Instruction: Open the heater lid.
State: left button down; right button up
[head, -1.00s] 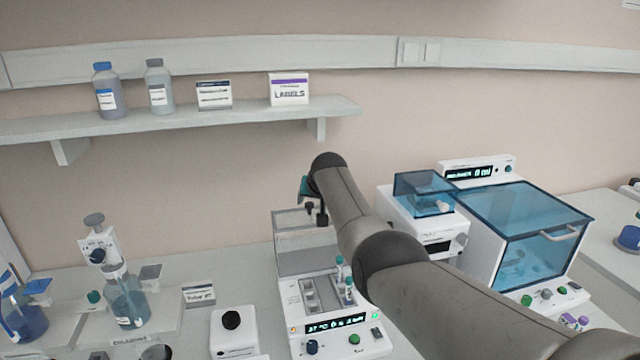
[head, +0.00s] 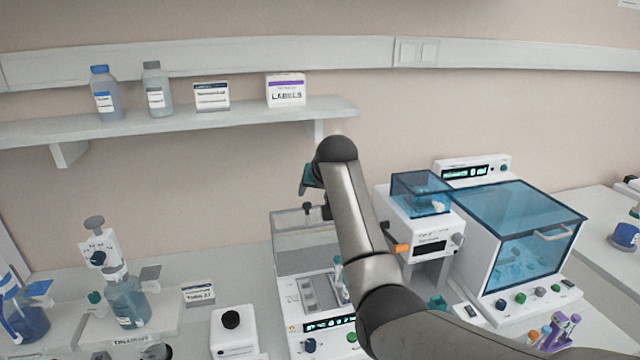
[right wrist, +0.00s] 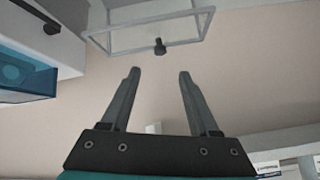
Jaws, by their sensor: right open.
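The heater (head: 297,312) is a white block with a lit display and a knob on its front, in the middle of the head view. Its clear lid (head: 290,250) stands raised and upright at the heater's back. A dark lid knob (head: 307,208) is at the lid's top edge. In the right wrist view the lid frame (right wrist: 112,44) and its knob (right wrist: 160,46) lie beyond the fingertips. My right gripper (right wrist: 157,72) is open and empty, with the knob apart from it. In the head view my right arm hides part of the gripper and heater. My left gripper is out of view.
A white machine with a small blue lid (head: 420,193) and a larger blue-lidded box (head: 540,245) stand right of the heater. A purple tube rack (head: 560,330) is at the lower right. A white device with a black knob (head: 232,320) stands left. A shelf (head: 200,118) hangs behind.

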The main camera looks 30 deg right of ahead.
jog(key=shift+v, duration=2.85)
